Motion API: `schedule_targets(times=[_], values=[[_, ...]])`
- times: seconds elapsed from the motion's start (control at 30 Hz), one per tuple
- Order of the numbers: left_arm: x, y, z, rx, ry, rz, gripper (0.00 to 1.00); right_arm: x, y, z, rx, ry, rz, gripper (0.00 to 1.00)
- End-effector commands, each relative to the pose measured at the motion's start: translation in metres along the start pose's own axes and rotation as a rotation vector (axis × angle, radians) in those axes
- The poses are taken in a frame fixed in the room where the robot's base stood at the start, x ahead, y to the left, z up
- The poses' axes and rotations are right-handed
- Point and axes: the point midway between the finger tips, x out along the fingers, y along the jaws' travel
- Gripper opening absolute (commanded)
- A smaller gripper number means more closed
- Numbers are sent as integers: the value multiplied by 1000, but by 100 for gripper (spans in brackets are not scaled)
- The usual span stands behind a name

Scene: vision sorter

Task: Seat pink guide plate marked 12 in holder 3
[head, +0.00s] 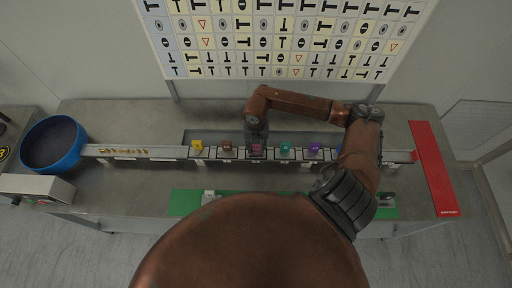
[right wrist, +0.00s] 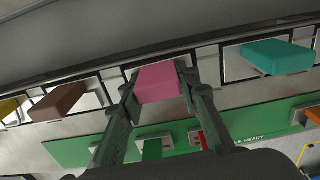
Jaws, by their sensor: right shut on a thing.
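The pink guide plate (head: 256,148) is at a middle slot of the long rail (head: 170,152) in the head view. My right gripper (head: 257,143) comes down on it from above, with a finger on each side. In the right wrist view the pink plate (right wrist: 158,82) lies between the two fingers of the right gripper (right wrist: 158,92), over a white holder square. Its marking cannot be read, and I cannot tell whether it sits fully down. My left gripper is not in view.
Yellow (head: 197,146), brown (head: 226,146), teal (head: 285,147) and purple (head: 315,147) plates stand along the rail. A blue bowl (head: 82,150) is at left, a red strip (head: 433,165) at right. A symbol chart hangs behind. A green mat (head: 185,202) lies in front.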

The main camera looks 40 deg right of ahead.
Motion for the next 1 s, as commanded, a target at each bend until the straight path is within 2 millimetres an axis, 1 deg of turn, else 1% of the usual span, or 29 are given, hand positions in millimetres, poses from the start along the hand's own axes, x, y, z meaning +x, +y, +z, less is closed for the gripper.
schedule_targets(times=[0.03, 0.07, 0.3, 0.37, 0.53, 0.8, 1.0], values=[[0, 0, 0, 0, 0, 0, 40, -1, 0, 0, 0, -1, 1, 1], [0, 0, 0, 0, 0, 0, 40, -1, 0, 0, 0, -1, 1, 30], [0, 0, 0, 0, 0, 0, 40, 0, 0, 0, 0, -1, 0, 47], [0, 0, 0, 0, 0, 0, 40, 0, 0, 0, 0, -1, 0, 50], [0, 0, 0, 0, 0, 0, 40, 0, 0, 0, 0, 0, 0, 50], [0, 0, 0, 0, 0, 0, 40, 0, 0, 0, 0, 0, -1, 68], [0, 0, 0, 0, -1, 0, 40, 0, 0, 0, 0, 0, 0, 68]])
